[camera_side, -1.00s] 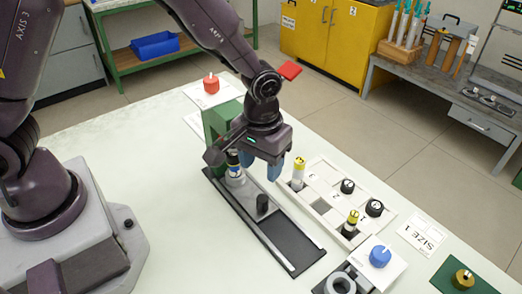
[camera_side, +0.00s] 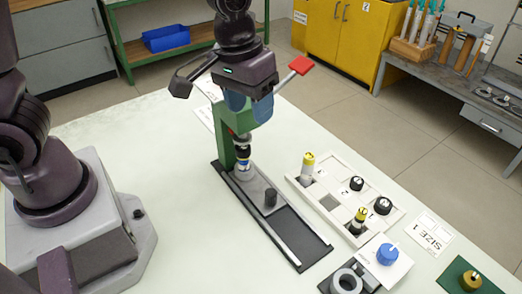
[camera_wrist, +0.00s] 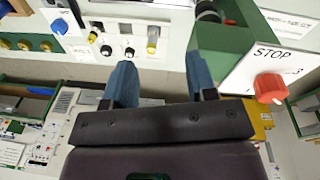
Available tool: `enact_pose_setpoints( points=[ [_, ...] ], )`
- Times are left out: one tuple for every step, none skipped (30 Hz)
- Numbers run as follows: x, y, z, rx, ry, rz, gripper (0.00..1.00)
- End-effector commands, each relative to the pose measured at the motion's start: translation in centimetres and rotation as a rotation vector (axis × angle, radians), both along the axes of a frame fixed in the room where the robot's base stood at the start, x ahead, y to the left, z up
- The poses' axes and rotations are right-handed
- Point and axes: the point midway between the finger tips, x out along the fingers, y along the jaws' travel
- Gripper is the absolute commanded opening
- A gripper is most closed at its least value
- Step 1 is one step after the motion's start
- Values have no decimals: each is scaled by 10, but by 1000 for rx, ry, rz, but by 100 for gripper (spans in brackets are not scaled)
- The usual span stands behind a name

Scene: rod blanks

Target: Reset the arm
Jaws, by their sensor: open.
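My gripper (camera_side: 249,110) is raised above the green stand (camera_side: 224,135) in the side view, with its blue fingers apart and empty. It also shows in the wrist view (camera_wrist: 161,62), with nothing between the fingers. A white rack (camera_side: 331,225) on the table holds a white rod with a yellow top (camera_side: 308,167), a yellow-and-black rod (camera_side: 360,220) and two black-topped rods (camera_side: 357,183) (camera_side: 382,206).
The table's left part is clear.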

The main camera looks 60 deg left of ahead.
Motion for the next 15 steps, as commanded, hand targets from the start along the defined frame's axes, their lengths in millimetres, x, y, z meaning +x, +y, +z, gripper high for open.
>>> enact_pose_setpoints(
  points=[
    [-8, 8, 17, -8, -36, -12, 52],
    [-13, 13, 26, -10, -56, -22, 52],
    [-21, 19, 38, -11, -83, -38, 52],
    [-27, 25, 46, -9, -103, -51, 52],
    [-34, 29, 54, -6, -126, -65, 52],
    [-43, 36, 64, 0, -154, -83, 52],
    [-50, 41, 70, 7, -174, -95, 52],
    [-58, 45, 77, 13, -196, -109, 52],
    [-68, 51, 84, 24, -223, -125, 52],
    [-75, 55, 89, 33, -242, -138, 52],
    [-82, 59, 93, 44, -261, -149, 52],
    [-91, 63, 97, 57, -284, -163, 52],
    [-97, 66, 100, 69, -299, -174, 52],
    [-103, 68, 102, 80, -314, -184, 52],
    [-110, 71, 104, 92, -330, -193, 52]
  ],
)
